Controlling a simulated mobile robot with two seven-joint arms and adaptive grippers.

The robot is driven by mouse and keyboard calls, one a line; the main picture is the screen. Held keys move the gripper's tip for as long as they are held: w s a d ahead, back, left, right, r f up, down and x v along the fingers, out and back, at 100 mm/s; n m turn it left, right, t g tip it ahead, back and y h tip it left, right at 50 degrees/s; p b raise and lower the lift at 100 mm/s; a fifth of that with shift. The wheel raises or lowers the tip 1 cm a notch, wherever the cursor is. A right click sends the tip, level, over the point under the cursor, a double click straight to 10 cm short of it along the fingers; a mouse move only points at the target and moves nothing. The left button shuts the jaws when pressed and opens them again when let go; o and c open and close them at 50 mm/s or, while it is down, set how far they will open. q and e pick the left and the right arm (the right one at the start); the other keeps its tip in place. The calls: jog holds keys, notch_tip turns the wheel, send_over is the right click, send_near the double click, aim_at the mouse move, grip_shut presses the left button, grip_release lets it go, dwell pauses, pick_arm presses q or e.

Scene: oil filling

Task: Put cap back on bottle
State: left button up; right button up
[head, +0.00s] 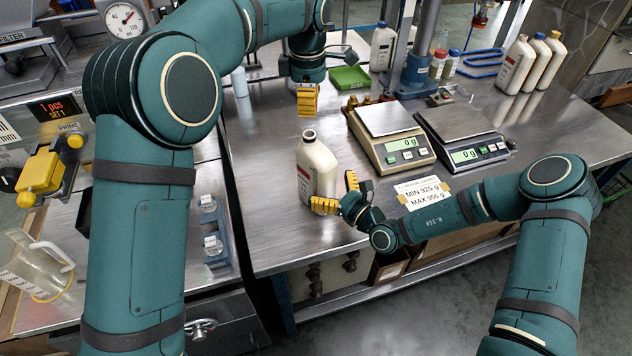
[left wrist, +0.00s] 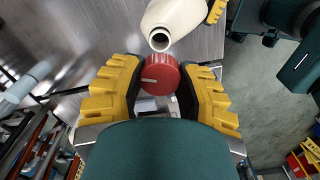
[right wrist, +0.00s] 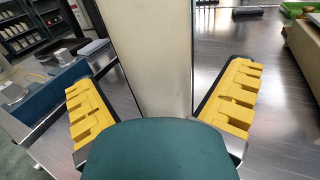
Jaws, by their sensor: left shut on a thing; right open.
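A cream bottle (head: 317,170) stands upright on the metal table with its mouth open and uncapped. My left gripper (head: 308,112) is above and behind the bottle, pointing down. In the left wrist view it is shut on a red cap (left wrist: 158,74), held between the yellow fingers. That view also shows the bottle (left wrist: 182,18) beyond the cap, with its dark open mouth apart from the cap. The cap is hidden in the head view. My right gripper (head: 337,194) is open low at the bottle's right side, and its fingers straddle the bottle body (right wrist: 156,60) in the right wrist view.
Two scales (head: 397,150) (head: 468,152) stand right of the bottle, with a MIN/MAX label (head: 420,193) in front. A green tray (head: 350,78) lies behind. More bottles (head: 516,65) stand at the back right. The table left of the bottle is clear.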

jog(key=shift+x, duration=2.05)
jog(key=c, duration=1.3)
